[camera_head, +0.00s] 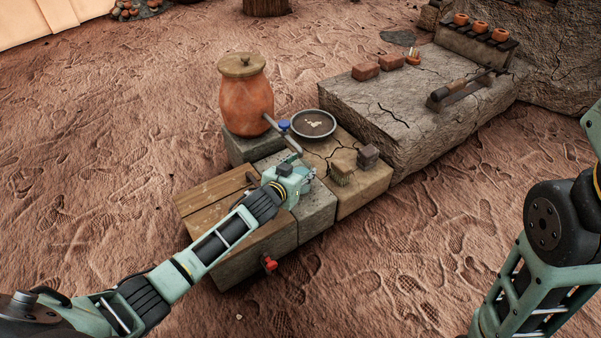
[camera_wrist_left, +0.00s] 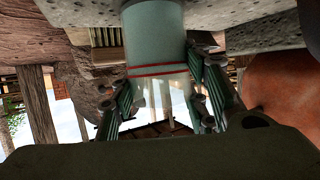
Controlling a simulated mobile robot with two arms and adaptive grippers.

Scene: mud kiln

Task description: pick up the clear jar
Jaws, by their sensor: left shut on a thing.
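In the left wrist view, the clear jar (camera_wrist_left: 153,38) is a pale, see-through cylinder with thin red lines around it. The fingers of my left gripper (camera_wrist_left: 160,88) are on both sides of it, and the gripper is shut on it. In the head view, my left gripper (camera_head: 299,172) is low over the grey stone block in the middle of the row. The jar cannot be made out there, as the gripper and wrist cover it. Whether the jar still touches the block cannot be told. My right arm shows at the right edge, but its gripper is out of the picture.
A big orange clay pot (camera_head: 246,102) with a tap and wooden lid stands behind my left gripper. A dark round dish (camera_head: 313,124), a brush (camera_head: 342,166) and a small dark block (camera_head: 368,156) are to its right. A wide stone slab (camera_head: 400,115) lies beyond.

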